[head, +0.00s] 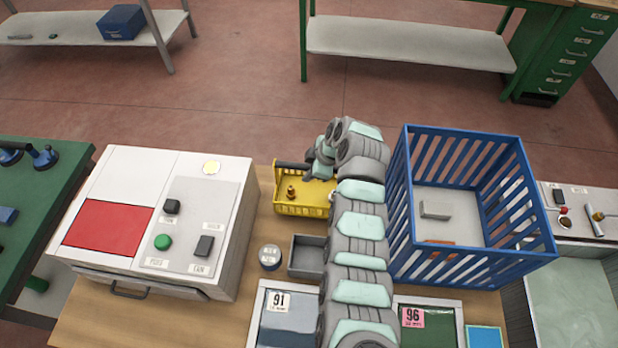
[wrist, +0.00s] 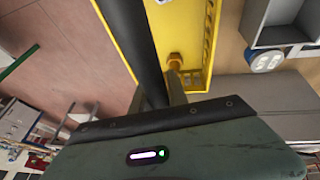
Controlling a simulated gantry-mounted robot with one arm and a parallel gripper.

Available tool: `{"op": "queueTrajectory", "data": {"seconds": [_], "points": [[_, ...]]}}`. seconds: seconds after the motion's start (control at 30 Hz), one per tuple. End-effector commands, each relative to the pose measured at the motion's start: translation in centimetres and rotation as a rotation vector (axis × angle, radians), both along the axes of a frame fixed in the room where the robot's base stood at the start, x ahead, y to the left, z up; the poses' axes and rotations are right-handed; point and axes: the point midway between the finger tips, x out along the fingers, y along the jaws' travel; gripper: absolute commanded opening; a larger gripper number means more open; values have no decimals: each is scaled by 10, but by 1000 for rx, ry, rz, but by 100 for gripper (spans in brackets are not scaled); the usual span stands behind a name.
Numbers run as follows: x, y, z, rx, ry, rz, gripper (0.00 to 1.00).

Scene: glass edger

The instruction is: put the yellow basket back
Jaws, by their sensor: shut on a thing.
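The yellow basket (head: 298,210) is at the far edge of the wooden table, between the white machine and my arm. It is upright, with a dark handle bar across its top. A small brass-coloured fitting (head: 291,191) is inside; it also shows in the wrist view (wrist: 175,60). My gripper (head: 312,176) is over the basket's far side, partly hidden by my wrist. In the wrist view, the dark handle (wrist: 146,45) runs between the fingers (wrist: 163,97), which are shut on it. The yellow basket wall and floor (wrist: 185,18) lie just beyond. I cannot tell whether the basket touches the table.
The white machine (head: 130,215) with a red panel stands left. A round tin (head: 270,257) and a grey tray (head: 307,257) are in front of the basket. A tall blue crate (head: 470,260) stands right. Panels marked 91 (head: 285,325) and 96 (head: 430,322) lie nearer.

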Motion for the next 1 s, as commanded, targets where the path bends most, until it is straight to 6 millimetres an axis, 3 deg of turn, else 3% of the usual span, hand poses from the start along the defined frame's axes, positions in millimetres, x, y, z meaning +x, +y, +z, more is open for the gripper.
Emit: {"op": "queueTrajectory", "data": {"seconds": [0.4,0.8,0.83,1.0], "points": [[1,0,-32,0,-3,0,0],[1,0,-39,-1,-5,0,0],[1,0,-38,-1,-4,0,22],[1,0,-38,0,-4,1,36]]}}
